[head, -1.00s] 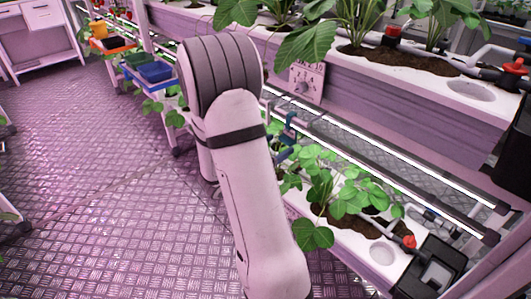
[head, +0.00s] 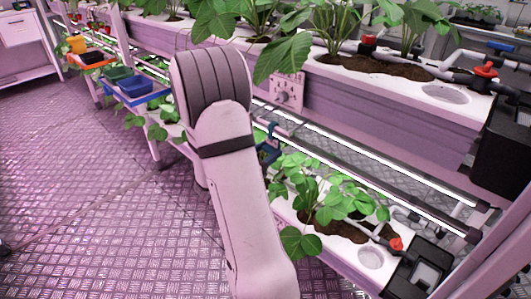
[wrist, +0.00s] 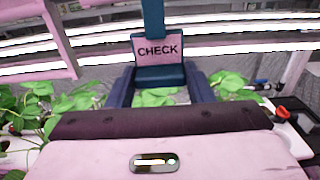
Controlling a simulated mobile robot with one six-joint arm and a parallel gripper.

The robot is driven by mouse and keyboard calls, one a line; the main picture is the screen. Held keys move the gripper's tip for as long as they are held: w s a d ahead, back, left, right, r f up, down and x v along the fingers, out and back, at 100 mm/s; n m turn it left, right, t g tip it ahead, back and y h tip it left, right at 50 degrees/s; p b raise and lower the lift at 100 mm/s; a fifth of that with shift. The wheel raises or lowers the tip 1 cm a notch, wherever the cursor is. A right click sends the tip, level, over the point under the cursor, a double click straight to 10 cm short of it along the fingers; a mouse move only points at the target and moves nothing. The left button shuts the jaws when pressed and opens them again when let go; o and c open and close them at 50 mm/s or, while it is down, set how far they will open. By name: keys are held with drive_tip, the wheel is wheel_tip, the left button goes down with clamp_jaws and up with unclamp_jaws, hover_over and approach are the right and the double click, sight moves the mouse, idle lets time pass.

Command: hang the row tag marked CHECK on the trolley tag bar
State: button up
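The tag marked CHECK (wrist: 158,48) faces me in the wrist view, with a dark teal strap above it and a teal block (wrist: 160,77) below. My gripper (wrist: 160,88) has its two dark blue fingers on either side of this block and appears shut on it. In the head view my arm hides most of the gripper; a bit of dark blue (head: 268,152) shows beside the arm, in front of the lower rack level. I cannot make out a trolley tag bar in either view.
Planted racks run along the right, with a white upper trough (head: 385,82), lit light bars (head: 350,152) and a lower plant (head: 322,195) close to my arm. A blue bin (head: 137,86) and a green bin stand at the left.

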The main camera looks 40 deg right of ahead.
drive_tip(key=c, duration=0.4)
drive_tip(key=shift+r, duration=0.1)
drive_tip(key=shift+r, duration=0.1)
drive_tip(key=shift+r+p, duration=0.85)
drive_tip(key=shift+a, duration=0.15)
drive_tip(key=a, duration=0.6)
drive_tip(key=shift+s+a, duration=0.25)
drive_tip(key=shift+a, duration=0.1)
idle(0.5)
